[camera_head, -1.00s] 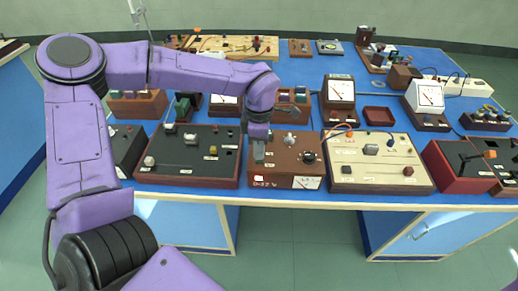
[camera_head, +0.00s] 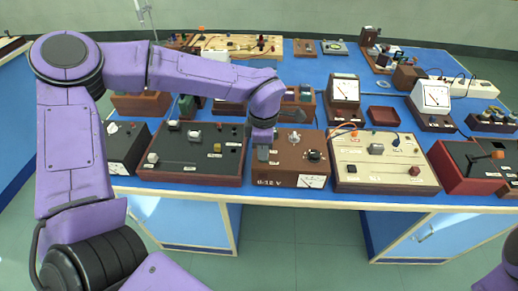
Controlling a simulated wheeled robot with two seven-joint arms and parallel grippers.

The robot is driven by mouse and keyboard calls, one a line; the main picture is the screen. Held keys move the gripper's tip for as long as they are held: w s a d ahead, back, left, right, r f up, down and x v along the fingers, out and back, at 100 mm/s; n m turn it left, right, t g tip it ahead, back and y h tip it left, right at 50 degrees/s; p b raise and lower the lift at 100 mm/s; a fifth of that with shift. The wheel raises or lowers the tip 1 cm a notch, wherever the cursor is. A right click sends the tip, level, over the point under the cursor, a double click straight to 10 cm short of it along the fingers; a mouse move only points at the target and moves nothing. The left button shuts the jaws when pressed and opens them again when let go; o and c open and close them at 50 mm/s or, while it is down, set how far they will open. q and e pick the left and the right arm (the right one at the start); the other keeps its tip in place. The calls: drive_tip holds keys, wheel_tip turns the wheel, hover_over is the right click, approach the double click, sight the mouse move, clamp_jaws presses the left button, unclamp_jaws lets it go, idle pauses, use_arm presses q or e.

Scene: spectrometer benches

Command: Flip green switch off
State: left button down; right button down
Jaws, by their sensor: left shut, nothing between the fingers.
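A brown box (camera_head: 291,171) with a white dial, a black knob (camera_head: 314,155) and a "0-12 V" label stands at the front edge of the blue bench. My left gripper (camera_head: 263,154) points down at the left part of its top, close to or touching the surface. The gripper is shut with nothing held. I cannot clearly make out a green switch. The gripper covers the top-left part of the box, so a switch there would be hidden. My right gripper is out of view.
A dark panel (camera_head: 193,168) with several knobs stands left of the box. A cream panel (camera_head: 382,176) with cables stands to its right, then a red box (camera_head: 466,182). Meters and other instruments crowd the bench behind. The floor in front is clear.

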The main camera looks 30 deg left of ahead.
use_arm(q)
drive_tip(key=shift+w+a+p, duration=0.2)
drive_tip(key=shift+w+p, duration=0.1)
drive_tip(key=shift+p, duration=0.2)
drive_tip(key=shift+w+a+f, duration=0.2)
drive_tip(key=shift+w, duration=0.15)
drive_tip(key=shift+r+p, duration=0.35)
drive_tip(key=r+p, duration=0.5)
drive_tip(key=shift+w, duration=0.2)
drive_tip(key=shift+r+b, duration=0.6)
drive_tip(key=shift+b, duration=0.25)
wheel_tip(320, 180, up, 8)
drive_tip(key=shift+f+b, duration=0.2)
drive_tip(key=shift+b, duration=0.2)
